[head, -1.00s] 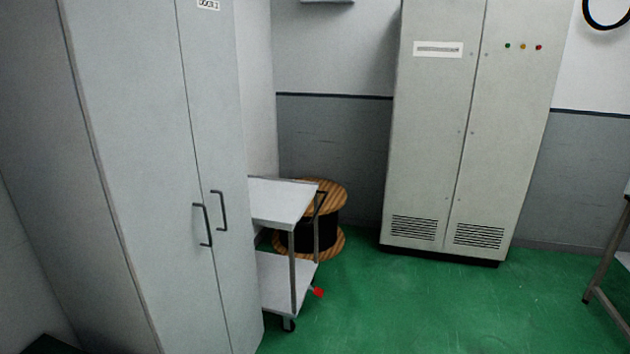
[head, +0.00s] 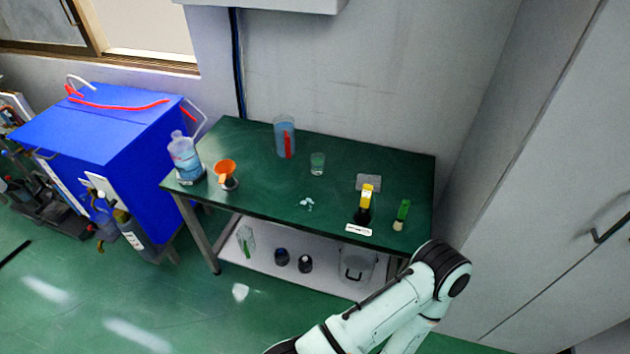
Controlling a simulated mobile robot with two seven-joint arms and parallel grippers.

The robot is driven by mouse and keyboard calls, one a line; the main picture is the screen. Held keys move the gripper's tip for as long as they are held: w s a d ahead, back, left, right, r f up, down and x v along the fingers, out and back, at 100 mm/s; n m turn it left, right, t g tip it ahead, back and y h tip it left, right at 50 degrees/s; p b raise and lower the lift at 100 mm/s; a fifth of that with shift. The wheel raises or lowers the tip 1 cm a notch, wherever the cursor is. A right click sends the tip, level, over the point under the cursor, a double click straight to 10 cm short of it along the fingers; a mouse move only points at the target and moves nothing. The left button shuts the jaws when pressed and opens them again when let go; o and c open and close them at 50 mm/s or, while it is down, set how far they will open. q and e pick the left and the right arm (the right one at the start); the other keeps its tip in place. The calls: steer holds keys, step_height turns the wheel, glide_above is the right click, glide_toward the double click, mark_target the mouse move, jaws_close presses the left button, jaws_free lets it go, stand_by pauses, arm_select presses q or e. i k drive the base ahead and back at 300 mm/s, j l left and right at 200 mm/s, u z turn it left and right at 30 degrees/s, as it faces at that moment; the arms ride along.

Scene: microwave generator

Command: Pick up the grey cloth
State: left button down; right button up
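A small flat grey piece (head: 368,182), which looks like a folded grey cloth, lies on the green-topped table (head: 255,165) towards its right end. It is just behind a yellow-topped dark bottle (head: 365,205), which stands in front of its lower edge. It is too small to tell its material for sure. One of my pale green arms shows at the lower right, in front of the table's right end. Neither of my grippers is in view.
On the table are a blue-tinted bottle (head: 185,158), an orange funnel (head: 225,172), a tall cylinder (head: 285,137), a glass (head: 317,163) and a green-handled brush (head: 402,214). A blue cabinet (head: 100,130) stands left; a tall grey cabinet (head: 545,200) right. Green floor is open at lower left.

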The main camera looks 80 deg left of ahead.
mark_target(375, 181)
steer(key=u, duration=1.8)
